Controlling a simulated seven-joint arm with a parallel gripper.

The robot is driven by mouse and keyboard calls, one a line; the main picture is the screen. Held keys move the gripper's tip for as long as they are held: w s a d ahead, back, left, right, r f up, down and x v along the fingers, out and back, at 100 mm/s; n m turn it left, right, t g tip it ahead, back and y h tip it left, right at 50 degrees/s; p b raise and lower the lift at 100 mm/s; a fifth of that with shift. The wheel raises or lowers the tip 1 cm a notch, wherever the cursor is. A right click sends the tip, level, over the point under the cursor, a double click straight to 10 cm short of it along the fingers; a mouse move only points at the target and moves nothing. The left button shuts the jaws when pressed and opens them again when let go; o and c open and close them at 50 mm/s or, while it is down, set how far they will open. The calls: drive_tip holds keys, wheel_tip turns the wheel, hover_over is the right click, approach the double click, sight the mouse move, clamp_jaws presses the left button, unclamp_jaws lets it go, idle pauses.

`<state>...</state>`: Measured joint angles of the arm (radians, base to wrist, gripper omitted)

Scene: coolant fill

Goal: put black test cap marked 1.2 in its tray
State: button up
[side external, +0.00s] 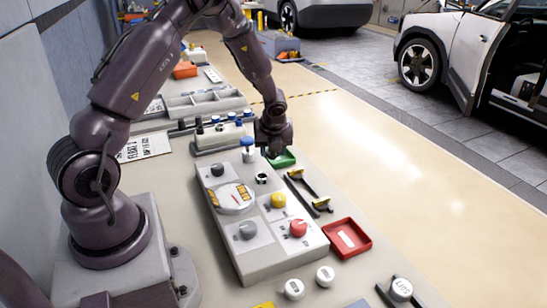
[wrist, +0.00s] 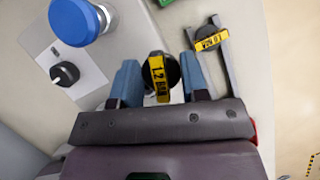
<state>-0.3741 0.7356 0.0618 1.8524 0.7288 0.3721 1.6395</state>
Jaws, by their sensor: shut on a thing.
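The black test cap (wrist: 174,68) with a yellow strip reading 1.2 BAR sits between the two blue fingers of my gripper (wrist: 160,82) in the wrist view. The fingers are shut on it. In the side view my gripper (side external: 275,150) is by the small green tray (side external: 284,160), beyond the far end of the grey panel, and hides part of that tray. The cap cannot be made out there. A red tray (side external: 362,243) with a white label lies to the right of the panel. The frames do not show which tray belongs to the cap.
The grey panel (side external: 262,254) carries a gauge and several knobs. A blue-topped cap (side external: 247,143) stands close to my gripper. Two white caps (side external: 294,289) are near the front.

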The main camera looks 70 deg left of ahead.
sight(278, 158)
drive_tip(key=w+a+m+t+h, duration=0.1)
drive_tip(key=w+a+m+t, duration=0.1)
drive_tip(key=w+a+m, duration=0.6)
drive_tip(key=f+n, duration=0.1)
drive_tip(key=f, duration=0.1)
drive_tip(key=s+a+f, duration=0.1)
drive_tip(key=f, duration=0.2)
drive_tip(key=a+f+n, duration=0.1)
drive_tip(key=f, duration=0.2)
drive_tip(key=shift+s+a+n, duration=0.15)
drive_tip(key=shift+n, duration=0.15)
drive_tip(key=o, duration=0.5)
drive_tip(key=shift+o, duration=0.2)
